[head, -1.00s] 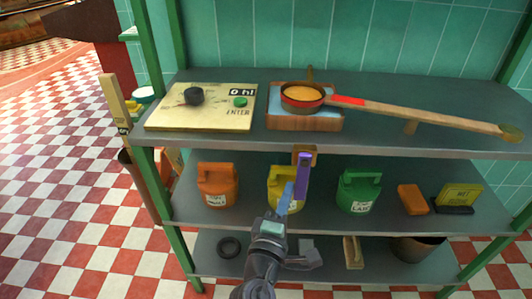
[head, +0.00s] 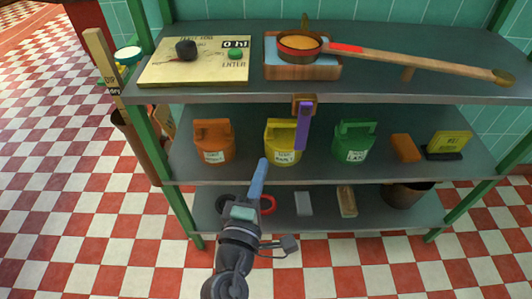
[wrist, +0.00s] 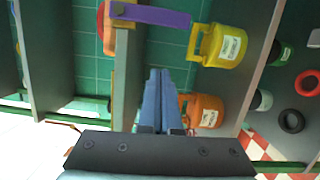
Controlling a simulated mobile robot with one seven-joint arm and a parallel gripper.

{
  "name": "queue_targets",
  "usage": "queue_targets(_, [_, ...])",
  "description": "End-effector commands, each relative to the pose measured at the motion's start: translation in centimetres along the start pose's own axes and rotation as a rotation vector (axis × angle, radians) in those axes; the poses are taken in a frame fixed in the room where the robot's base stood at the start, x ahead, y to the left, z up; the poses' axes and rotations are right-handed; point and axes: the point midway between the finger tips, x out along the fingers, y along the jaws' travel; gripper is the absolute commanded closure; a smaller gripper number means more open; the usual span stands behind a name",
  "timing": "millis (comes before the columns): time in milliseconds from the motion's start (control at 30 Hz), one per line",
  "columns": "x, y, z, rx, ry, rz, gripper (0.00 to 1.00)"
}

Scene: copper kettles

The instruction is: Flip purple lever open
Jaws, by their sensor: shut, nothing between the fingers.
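The purple lever (head: 303,126) hangs from a small brown wooden block (head: 304,101) on the front edge of the top shelf, pointing down in front of the yellow can. In the wrist view the lever (wrist: 152,16) lies across the upper part, its block end at the left. My gripper (head: 263,162) is below and left of the lever, in front of the middle shelf. In the wrist view its blue fingers (wrist: 158,75) are shut together with nothing between them. The fingertips are apart from the lever.
The middle shelf holds an orange can (head: 214,141), a yellow can (head: 283,142) and a green can (head: 354,142). The top shelf holds a panel (head: 165,72) with knobs and a copper pan (head: 300,45) with a long handle extending right. Open tiled floor lies in front.

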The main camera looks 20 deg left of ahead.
Motion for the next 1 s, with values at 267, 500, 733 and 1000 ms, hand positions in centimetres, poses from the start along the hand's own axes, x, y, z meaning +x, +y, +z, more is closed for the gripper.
queue_targets(267, [-2.2,0.0,0.0,0.0,0.0,0.0,1.0])
queue_targets(500, [-2.3,0.1,0.0,0.0,0.0,0.0,1.0])
queue_targets(733, [-2.3,0.1,0.0,0.0,0.0,0.0,1.0])
queue_targets(1000, [-0.6,4.3,1.6,0.138,-0.035,0.065,1.0])
